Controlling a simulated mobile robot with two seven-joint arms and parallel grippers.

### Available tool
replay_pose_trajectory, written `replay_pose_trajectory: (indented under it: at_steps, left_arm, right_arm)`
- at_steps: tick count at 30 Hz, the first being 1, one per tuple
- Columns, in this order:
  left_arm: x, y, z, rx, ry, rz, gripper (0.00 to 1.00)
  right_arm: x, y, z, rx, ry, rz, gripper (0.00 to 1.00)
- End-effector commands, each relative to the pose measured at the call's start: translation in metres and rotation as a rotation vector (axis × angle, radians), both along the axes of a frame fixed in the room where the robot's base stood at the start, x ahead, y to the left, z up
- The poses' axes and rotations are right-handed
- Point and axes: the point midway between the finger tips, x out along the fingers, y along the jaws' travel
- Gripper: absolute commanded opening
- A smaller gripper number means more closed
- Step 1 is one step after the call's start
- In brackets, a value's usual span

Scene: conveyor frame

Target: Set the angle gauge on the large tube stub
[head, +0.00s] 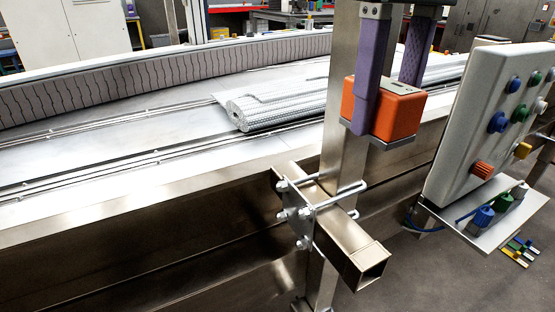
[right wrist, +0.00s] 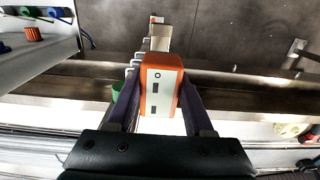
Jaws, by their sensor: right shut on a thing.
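The angle gauge is an orange box (head: 394,112) with a grey top face and a flat grey plate along its underside. My right gripper (head: 388,98) has its purple fingers shut on opposite sides of it. In the right wrist view the gauge (right wrist: 161,92) sits between the fingers (right wrist: 160,88), its pale face with dark windows toward the camera. The large tube stub (head: 345,247) is a square metal tube with an open near end, clamped to an upright post. The gauge is above and to the right of the stub, apart from it. My left gripper is not in view.
The upright post (head: 340,150) stands close to the gauge. U-bolts and a clamp plate (head: 297,217) surround the stub's middle. A control box with coloured knobs (head: 490,125) is at the right. A conveyor with a rolled mesh belt (head: 275,108) lies behind.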

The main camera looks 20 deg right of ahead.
Motion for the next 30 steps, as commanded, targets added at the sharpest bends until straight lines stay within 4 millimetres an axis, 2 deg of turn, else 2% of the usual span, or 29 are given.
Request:
replay_pose_trajectory:
  at_steps: [1,3,9,17,23,30]
  left_arm:
    - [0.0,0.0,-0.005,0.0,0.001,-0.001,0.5]
    - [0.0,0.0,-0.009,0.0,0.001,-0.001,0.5]
    - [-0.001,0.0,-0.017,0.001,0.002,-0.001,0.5]
    - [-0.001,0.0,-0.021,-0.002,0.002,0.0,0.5]
    - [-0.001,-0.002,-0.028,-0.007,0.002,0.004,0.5]
    - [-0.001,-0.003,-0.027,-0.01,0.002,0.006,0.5]
  right_arm:
    - [-0.001,-0.001,-0.018,-0.002,0.004,0.0,0.0]
    - [-0.001,-0.001,-0.039,-0.002,0.005,-0.001,0.0]
    - [-0.001,0.0,-0.089,-0.002,0.003,-0.001,0.0]
    - [0.0,0.0,-0.116,0.0,0.0,0.001,0.0]
    - [-0.001,0.0,-0.147,-0.001,0.001,0.0,0.0]
    - [0.0,0.0,-0.151,0.0,-0.002,0.001,0.0]
